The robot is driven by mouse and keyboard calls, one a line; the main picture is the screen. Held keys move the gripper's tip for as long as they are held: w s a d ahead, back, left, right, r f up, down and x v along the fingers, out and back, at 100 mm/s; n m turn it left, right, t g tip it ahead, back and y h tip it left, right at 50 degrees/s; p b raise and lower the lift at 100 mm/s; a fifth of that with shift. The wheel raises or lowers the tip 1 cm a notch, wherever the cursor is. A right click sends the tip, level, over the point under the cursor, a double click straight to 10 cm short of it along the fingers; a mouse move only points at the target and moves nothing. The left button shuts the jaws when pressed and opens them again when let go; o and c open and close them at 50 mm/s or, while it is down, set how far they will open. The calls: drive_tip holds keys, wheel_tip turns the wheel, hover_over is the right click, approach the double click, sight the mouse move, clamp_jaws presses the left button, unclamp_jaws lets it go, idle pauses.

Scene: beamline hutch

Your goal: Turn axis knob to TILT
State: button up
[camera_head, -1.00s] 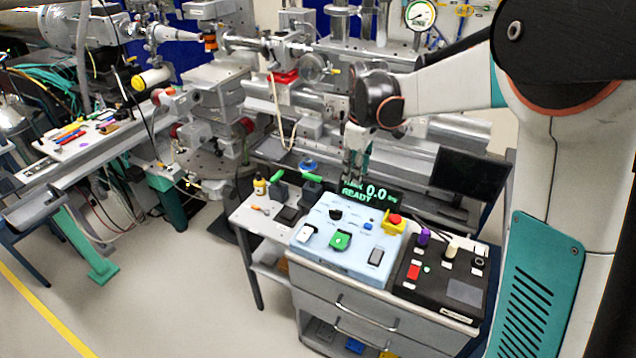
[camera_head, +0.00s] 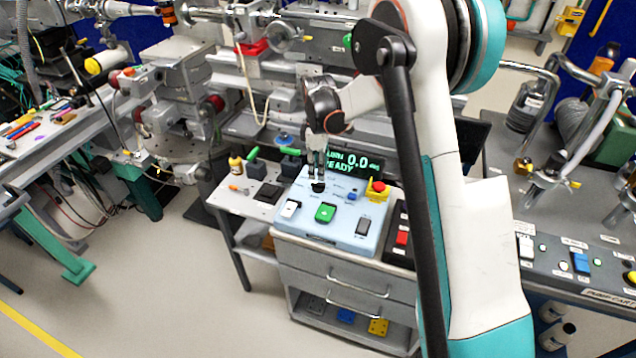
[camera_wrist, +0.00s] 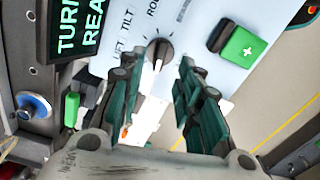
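The axis knob (camera_wrist: 159,52) is black and round with a pale mark on its lower edge in the wrist view. Labels reading LIFT, TILT and the start of a third word sit beside it; which one it points to is unclear. In the head view the knob (camera_head: 319,187) is at the back of the light blue control box (camera_head: 345,235). My gripper (camera_head: 316,176) points down just above it. In the wrist view my gripper (camera_wrist: 155,72) is open, its fingers on either side below the knob, with no visible grip on it.
A dark display (camera_head: 352,168) with green text, READY and 0.0, stands behind the box. A black panel (camera_head: 400,241) adjoins on the right.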

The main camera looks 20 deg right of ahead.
sight(318, 182)
wheel_tip(318, 182, down, 5)
drive_tip(key=shift+f+b, duration=0.15)
drive_tip(key=shift+b, duration=0.45)
clamp_jaws()
